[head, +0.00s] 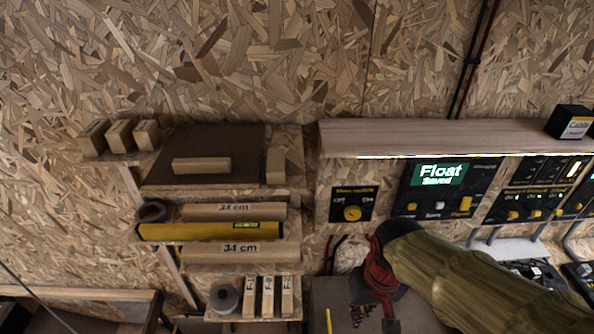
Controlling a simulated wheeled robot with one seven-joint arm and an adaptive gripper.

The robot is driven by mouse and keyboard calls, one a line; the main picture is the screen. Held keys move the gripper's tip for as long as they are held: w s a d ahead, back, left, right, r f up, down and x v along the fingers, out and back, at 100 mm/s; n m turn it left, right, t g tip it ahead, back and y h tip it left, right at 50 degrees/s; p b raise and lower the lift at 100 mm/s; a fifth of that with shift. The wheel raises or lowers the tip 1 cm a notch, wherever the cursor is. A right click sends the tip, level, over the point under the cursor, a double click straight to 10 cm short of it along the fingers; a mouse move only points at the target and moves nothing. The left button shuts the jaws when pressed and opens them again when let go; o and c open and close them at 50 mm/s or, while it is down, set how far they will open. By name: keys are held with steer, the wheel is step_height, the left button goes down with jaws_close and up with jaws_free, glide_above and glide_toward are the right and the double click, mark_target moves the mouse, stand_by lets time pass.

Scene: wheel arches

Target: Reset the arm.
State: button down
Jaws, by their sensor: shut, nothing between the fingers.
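My arm (468,283) comes in from the lower right in the head view. It has an olive, wood-like surface and a dark band near its end. My gripper (376,290), red and dark, is at the end of the arm, over the grey worktop (414,312). Its fingers are small and dark in this view, and I see nothing held in them. The arm hides part of the worktop and of the wall behind it.
Left shelves hold wood blocks (120,134), a yellow level (195,231) and a grey roll (224,298). Small dark pieces (361,314) lie near my gripper.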

steer(key=s+d+r+m+t+b, duration=0.1)
steer(key=s+d+r+t+b, duration=0.1)
steer(key=d+r+t+b, duration=0.3)
steer(key=shift+s+d+r+h, duration=0.2)
steer(key=shift+d+r+h, duration=0.2)
steer(key=shift+r, duration=0.1)
